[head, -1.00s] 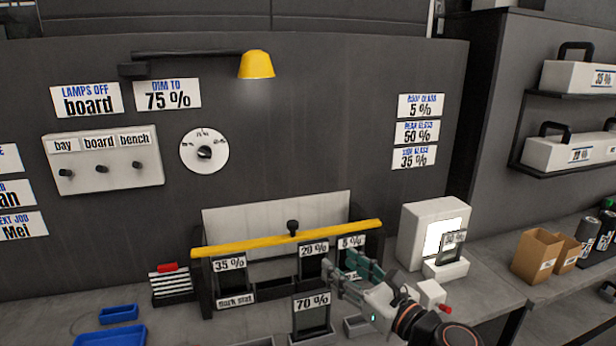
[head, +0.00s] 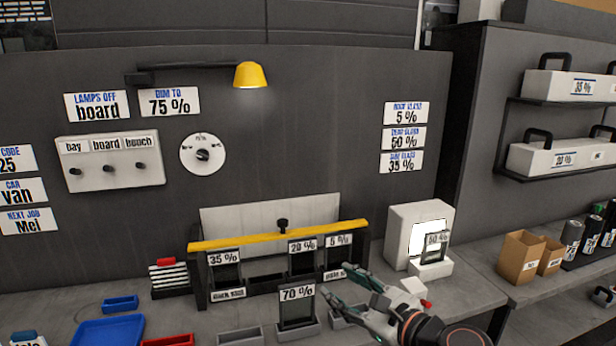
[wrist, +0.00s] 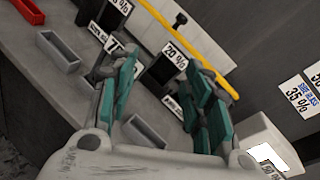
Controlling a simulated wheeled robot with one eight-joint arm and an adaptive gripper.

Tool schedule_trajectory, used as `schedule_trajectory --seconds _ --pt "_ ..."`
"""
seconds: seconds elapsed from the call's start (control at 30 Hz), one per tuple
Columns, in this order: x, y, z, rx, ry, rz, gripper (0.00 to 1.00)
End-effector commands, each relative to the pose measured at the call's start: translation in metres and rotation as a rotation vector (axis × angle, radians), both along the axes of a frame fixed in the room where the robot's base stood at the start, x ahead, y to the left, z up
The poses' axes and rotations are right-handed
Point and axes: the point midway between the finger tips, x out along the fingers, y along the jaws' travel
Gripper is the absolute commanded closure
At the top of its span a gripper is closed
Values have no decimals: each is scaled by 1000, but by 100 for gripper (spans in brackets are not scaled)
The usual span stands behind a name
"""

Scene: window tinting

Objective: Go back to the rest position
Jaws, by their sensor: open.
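My gripper (head: 345,288) is over the bench at the lower right of the rack in the head view. Its fingers are spread and nothing shows between them. In the wrist view my gripper (wrist: 165,95) points at the rack, with the teal-padded fingers apart. The 70 % sample (head: 297,306) stands upright in a holder just left of my gripper. The rack with the yellow bar (head: 280,235) holds the 35 %, 20 % and 5 % samples behind it.
A white light box (head: 405,232) with a 50 % sample (head: 436,247) in front stands to the right. Blue trays (head: 105,331) and a red tray (head: 168,341) lie at left. Cardboard boxes (head: 520,258) and cans stand on the right bench. A yellow lamp (head: 250,75) hangs above.

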Motion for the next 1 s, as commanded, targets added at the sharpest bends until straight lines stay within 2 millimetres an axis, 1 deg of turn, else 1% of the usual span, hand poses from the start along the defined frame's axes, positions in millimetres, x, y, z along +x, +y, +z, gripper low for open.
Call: schedule_trajectory --seconds 0.17,0.27,0.33,0.47,0.6,0.67,0.7,0.8,0.9,1.0 --pt "-13 1 -5 -267 -71 64 55" --pt "-25 -1 -10 -485 -129 126 55" --pt "-36 -5 -14 -668 -175 188 55" --pt "-58 -19 -22 -1011 -260 328 55" --pt "-86 -42 -28 -1365 -341 510 55" --pt "-99 -54 -30 -1509 -372 599 55" --pt "-108 -63 -31 -1603 -391 660 55" --pt "-127 -85 -31 -1807 -428 813 55" --pt "-144 -104 -29 -1960 -453 949 55" --pt "-155 -117 -27 -2060 -467 1047 55"
